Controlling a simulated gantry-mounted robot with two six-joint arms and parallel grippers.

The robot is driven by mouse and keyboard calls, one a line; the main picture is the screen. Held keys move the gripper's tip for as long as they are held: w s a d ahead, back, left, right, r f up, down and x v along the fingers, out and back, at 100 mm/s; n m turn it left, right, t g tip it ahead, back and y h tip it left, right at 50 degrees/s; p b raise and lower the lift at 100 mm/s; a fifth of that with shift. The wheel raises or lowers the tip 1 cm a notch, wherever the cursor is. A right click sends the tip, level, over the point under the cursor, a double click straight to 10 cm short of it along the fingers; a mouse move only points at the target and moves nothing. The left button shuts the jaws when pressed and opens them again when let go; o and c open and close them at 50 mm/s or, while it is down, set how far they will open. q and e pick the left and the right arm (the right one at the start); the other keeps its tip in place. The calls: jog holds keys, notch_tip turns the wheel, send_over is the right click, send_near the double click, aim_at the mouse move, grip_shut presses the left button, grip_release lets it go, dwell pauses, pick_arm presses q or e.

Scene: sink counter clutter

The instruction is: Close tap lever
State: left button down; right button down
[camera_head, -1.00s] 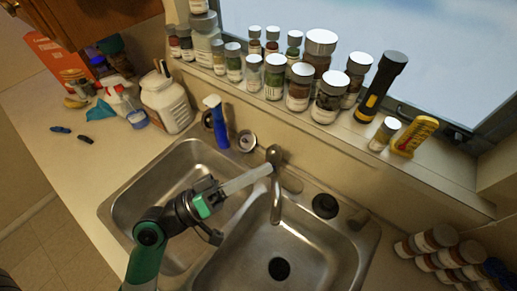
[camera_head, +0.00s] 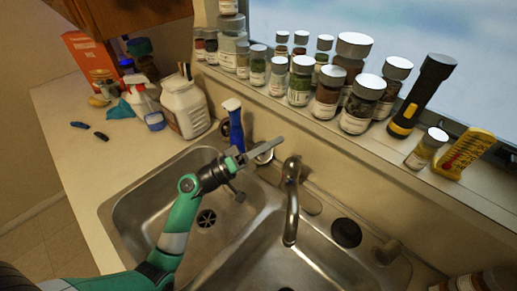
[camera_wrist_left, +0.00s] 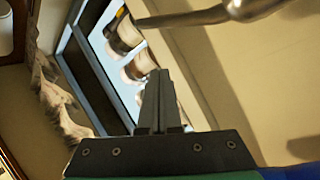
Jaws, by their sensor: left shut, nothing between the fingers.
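The metal tap (camera_head: 291,200) stands behind the double sink, its spout reaching forward over the divider. Its rounded top, where a lever would sit, shows in the head view, but I cannot make out the lever's position. My left gripper (camera_head: 275,143) is shut and empty, its pale fingers to the left of the tap's top and apart from it in the picture. In the left wrist view the shut fingers (camera_wrist_left: 155,100) point up the picture, and a shiny metal part (camera_wrist_left: 235,10), likely the tap, crosses the top right. My right gripper is in neither view.
Several jars (camera_head: 326,92) and a flashlight (camera_head: 422,95) line the sill behind. A dark round cap (camera_head: 346,232) lies right of the tap.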

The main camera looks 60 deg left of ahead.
aim_at(297, 158)
pick_arm(q)
jog(key=d, duration=0.1)
jog(key=w+d+f, duration=0.1)
jog(key=w+d, duration=0.1)
jog(key=shift+d+f, duration=0.2)
jog(key=shift+d, duration=0.1)
jog(key=shift+f, duration=0.1)
jog(key=b, duration=0.2)
jog(key=shift+s+d+f+m+h+b, duration=0.25)
jog(key=shift+d+f+m+h+b, duration=0.05)
jog(key=shift+d+f+m+h, duration=0.1)
